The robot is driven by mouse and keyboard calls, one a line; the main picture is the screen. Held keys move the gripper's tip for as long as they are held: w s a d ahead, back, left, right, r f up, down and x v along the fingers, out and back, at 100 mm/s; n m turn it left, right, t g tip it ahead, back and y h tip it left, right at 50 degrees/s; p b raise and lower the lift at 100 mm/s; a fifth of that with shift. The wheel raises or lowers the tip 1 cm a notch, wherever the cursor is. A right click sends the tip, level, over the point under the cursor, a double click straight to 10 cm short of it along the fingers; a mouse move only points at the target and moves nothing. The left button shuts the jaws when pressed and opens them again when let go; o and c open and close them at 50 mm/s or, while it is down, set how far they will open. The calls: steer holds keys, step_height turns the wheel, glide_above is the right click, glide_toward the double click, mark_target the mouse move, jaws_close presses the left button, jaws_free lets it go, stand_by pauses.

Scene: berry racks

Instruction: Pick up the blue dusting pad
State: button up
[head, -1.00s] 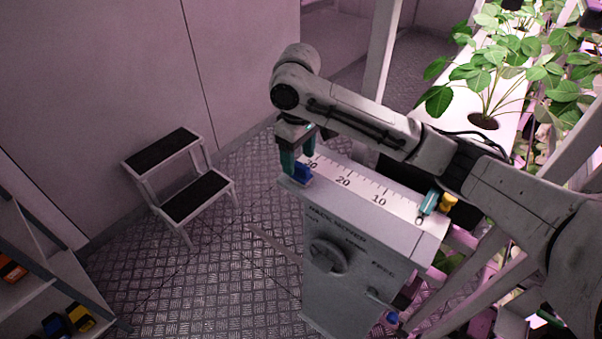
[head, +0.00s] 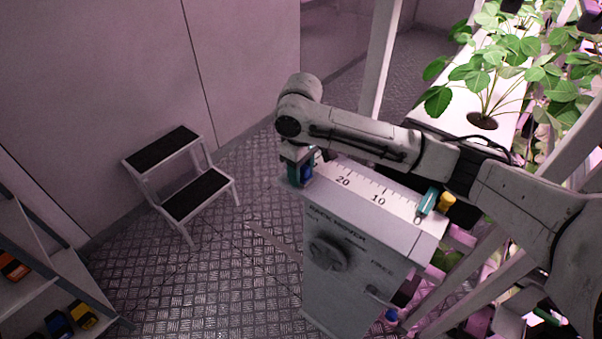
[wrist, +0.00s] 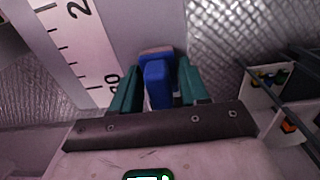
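The blue dusting pad (wrist: 157,82) has a blue grip and a paler brownish edge at its far side in the wrist view. In the head view it (head: 307,172) sits at the left end of the grey cabinet's top, partly hidden by a finger. My gripper (wrist: 160,75) has teal fingers, one on each side of the pad. Small gaps seem to show between the fingers and the pad's grip, so the gripper looks open around it. In the head view my gripper (head: 300,168) is down at the cabinet top.
The grey cabinet (head: 345,265) carries a white ruler strip (head: 360,190), with a teal tool (head: 427,203) and a yellow item (head: 446,202) at its right end. A step stool (head: 180,190) stands left. Shelves (head: 40,270) are at lower left; plant racks fill the right.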

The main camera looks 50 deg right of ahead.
steer(key=c, duration=0.6)
steer(key=shift+r, duration=0.1)
steer(key=shift+c, duration=0.2)
steer(key=shift+r, duration=0.5)
steer(key=s+a+r, duration=0.4)
steer(key=s+r, duration=0.8)
steer(key=s, duration=0.1)
steer(key=shift+s+a+b, duration=0.15)
steer(key=shift+s+b, duration=0.05)
steer(key=shift+b, duration=0.2)
